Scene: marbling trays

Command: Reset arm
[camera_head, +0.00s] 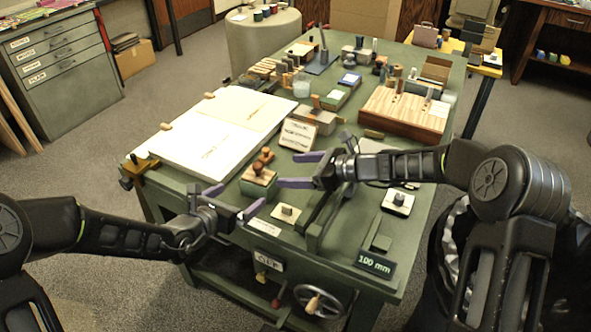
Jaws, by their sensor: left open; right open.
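My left gripper (233,200) is open, its purple fingers spread over the front left edge of the green table (268,207). My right gripper (291,170) is open and points left over the middle of the table. Nothing shows between the fingers of either gripper.
A large white tray or sheet (190,151) covers the table's left side. A striped wooden block (405,104) stands at the back right. A small white-topped device (397,203) and a "100 mm" display (375,264) sit front right. A handwheel (320,301) hangs below the front edge.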

